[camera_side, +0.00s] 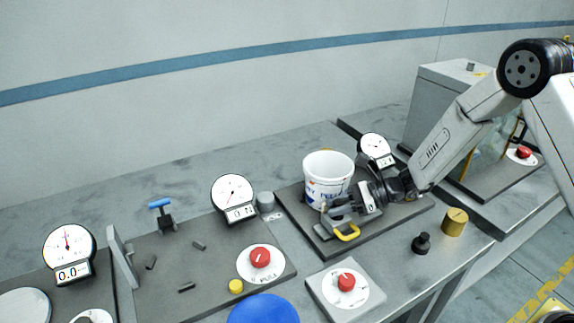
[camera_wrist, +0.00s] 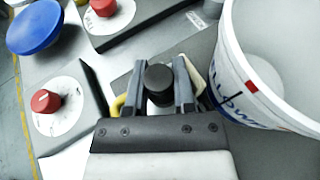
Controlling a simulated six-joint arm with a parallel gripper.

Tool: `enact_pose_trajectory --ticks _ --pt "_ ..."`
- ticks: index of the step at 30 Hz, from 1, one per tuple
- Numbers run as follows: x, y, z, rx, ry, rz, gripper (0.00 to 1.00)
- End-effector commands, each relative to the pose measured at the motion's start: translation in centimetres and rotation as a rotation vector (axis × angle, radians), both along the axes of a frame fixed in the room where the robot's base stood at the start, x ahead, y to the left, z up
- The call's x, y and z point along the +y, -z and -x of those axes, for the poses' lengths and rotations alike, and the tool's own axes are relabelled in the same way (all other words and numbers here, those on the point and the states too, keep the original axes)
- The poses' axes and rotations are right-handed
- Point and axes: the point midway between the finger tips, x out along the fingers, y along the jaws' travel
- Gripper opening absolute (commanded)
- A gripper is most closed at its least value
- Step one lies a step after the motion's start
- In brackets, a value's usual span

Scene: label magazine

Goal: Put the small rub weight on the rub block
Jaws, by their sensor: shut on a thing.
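In the wrist view, my gripper (camera_wrist: 160,82) is shut on a black round-topped piece, which looks like the small rub weight (camera_wrist: 159,78). In the side view, my gripper (camera_side: 337,210) is low over the dark plate, right by the white bucket. A pale block with a yellow handle (camera_side: 348,233), seemingly the rub block, is directly under the jaws. The yellow handle also shows at the left of the jaws in the wrist view (camera_wrist: 117,104). The jaws hide most of the block, and I cannot tell whether the weight touches it.
The white bucket (camera_side: 327,170) stands close beside my gripper. A dial gauge (camera_side: 374,147) is behind it. A black knobbed weight (camera_side: 422,243) and a brass cylinder (camera_side: 454,222) stand to the right. A red knob (camera_side: 346,282) is in front. Other gauges and plates lie to the left.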

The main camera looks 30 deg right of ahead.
Motion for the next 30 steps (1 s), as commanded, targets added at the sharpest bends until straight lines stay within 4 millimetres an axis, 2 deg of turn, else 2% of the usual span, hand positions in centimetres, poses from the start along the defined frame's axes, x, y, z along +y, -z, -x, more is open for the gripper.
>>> enact_pose_trajectory --ticks 1,3,4,18,23,30 --pt "0.0 0.0 0.0 0.000 0.000 0.000 0.38" --pt "0.0 0.0 0.0 0.000 0.000 0.000 0.60" --pt "0.0 0.0 0.0 0.000 0.000 0.000 0.67" --pt "0.0 -0.3 0.0 0.000 0.000 0.000 0.67" --pt "-1.2 -0.8 0.5 -0.001 0.003 0.000 0.67" --pt "-4.0 -2.0 1.9 -0.002 0.004 0.000 0.67"
